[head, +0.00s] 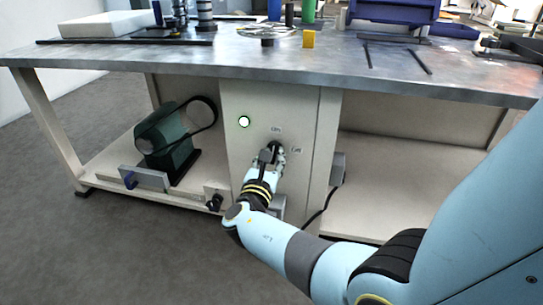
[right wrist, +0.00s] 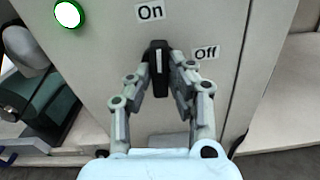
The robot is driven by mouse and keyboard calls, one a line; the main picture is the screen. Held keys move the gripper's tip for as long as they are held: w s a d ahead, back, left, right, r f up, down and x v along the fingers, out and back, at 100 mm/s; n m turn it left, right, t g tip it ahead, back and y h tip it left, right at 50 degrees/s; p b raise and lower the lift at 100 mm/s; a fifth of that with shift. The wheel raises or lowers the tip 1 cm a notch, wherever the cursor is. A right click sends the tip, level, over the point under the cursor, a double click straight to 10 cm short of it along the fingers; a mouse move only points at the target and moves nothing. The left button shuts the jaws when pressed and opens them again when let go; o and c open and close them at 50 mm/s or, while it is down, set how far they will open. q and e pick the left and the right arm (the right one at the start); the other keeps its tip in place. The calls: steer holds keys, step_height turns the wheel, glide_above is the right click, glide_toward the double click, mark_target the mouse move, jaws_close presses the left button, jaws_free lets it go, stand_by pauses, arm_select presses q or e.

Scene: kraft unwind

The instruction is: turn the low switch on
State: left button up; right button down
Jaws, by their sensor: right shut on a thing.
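A black rotary switch (head: 276,147) sits on the pale front panel under the bench, with On and Off labels by it. In the right wrist view the switch knob (right wrist: 158,66) stands about upright. Its white mark points up towards the On label (right wrist: 150,12), and the Off label (right wrist: 205,52) is to its right. My right gripper (head: 271,157) is shut on the knob, with one finger on each side; it also shows in the right wrist view (right wrist: 168,80). A round lamp (head: 244,121) on the panel glows white inside a green ring. My left gripper is out of view.
A dark green motor with a belt (head: 168,140) stands on the lower shelf at left. Another dark knob (head: 214,202) is low, left of my gripper. A grey box (head: 338,168) with a cable is on the panel's right side. The metal benchtop (head: 225,62) overhangs above.

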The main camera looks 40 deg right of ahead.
steer(key=shift+n, duration=0.6)
steer(key=shift+f+n, duration=0.1)
steer(key=shift+n, duration=0.2)
steer(key=c, duration=1.2)
jaws_free()
steer(key=shift+c, duration=0.2)
step_height(320, 180, up, 10)
steer(key=shift+r, duration=0.1)
